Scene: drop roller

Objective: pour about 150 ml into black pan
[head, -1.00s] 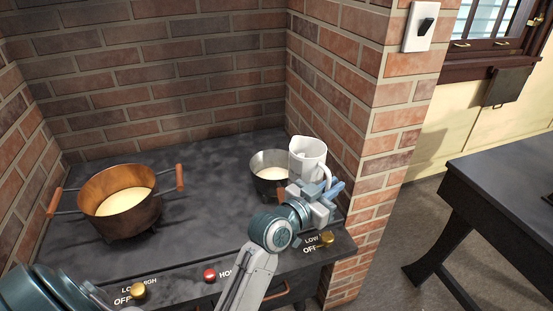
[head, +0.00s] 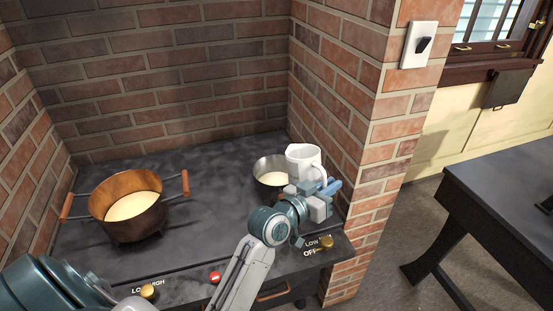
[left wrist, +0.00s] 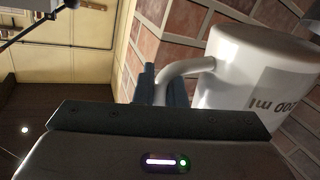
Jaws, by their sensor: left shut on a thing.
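The black pan (head: 258,180) stands at the back right of the stove top, with pale, cream-coloured contents. A white jug (head: 300,153) is above its right side and partly hides it. The jug looks tilted, its top leaning toward the pan. My left gripper (head: 318,192) is shut on the jug's handle, at the jug's lower right. The left wrist view shows the jug's side (left wrist: 262,75) with upside-down ml lettering, and its handle (left wrist: 185,68) by the fingers. No stream of liquid can be made out. My right gripper is not in view.
A copper pot (head: 128,225) with two wooden handles and cream contents stands at the left of the stove (head: 200,195). Brick walls close the back and the right, close to the jug. Knobs line the front edge. A dark table (head: 500,180) stands at the right.

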